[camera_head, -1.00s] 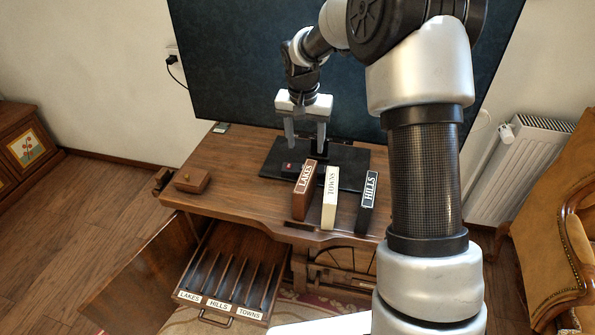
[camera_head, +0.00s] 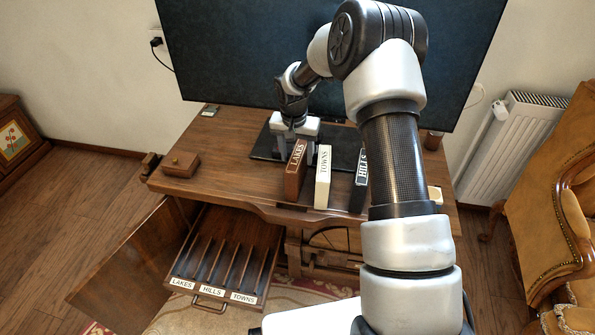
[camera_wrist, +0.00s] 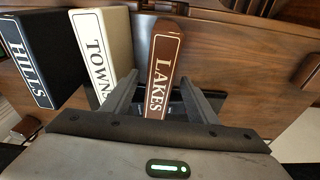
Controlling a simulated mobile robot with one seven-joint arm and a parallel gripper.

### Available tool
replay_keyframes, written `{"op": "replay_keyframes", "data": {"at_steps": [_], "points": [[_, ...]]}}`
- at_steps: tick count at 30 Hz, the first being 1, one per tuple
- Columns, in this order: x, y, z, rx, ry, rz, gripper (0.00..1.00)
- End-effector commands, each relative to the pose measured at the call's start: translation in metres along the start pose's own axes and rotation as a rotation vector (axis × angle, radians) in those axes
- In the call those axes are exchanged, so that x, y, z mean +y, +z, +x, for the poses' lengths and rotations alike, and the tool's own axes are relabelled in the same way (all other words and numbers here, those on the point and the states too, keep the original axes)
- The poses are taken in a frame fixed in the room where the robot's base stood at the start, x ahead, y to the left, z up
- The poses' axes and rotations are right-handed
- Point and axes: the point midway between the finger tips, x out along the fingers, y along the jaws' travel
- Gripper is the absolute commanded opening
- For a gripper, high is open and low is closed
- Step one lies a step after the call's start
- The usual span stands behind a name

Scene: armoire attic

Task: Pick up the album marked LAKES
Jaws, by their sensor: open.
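The brown album marked LAKES (camera_head: 295,172) stands upright on the wooden cabinet top, leftmost of three albums in the head view. In the wrist view the LAKES album (camera_wrist: 163,70) lies between the two fingers of my gripper (camera_wrist: 158,95), with a gap on each side. My gripper (camera_head: 292,150) is open and low behind the album in the head view, its fingertips partly hidden by it. The cream album marked TOWNS (camera_head: 323,178) and the black album marked HILLS (camera_head: 360,182) stand to its right.
A pulled-out rack (camera_head: 222,262) below has slots labelled LAKES, HILLS and TOWNS. An open cabinet door (camera_head: 125,262) is at its left. A small wooden box (camera_head: 181,164) sits on the top. A large dark screen (camera_head: 240,60) stands behind.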

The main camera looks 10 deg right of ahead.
Motion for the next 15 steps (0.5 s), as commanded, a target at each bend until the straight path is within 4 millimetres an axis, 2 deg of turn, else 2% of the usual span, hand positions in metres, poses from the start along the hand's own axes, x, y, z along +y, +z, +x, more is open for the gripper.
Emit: {"op": "replay_keyframes", "data": {"at_steps": [9, 15], "points": [[0.001, -0.005, 0.043, -0.002, 0.0, 0.001, 0.53], [0.001, -0.006, 0.051, 0.001, 0.0, 0.0, 0.53]]}}
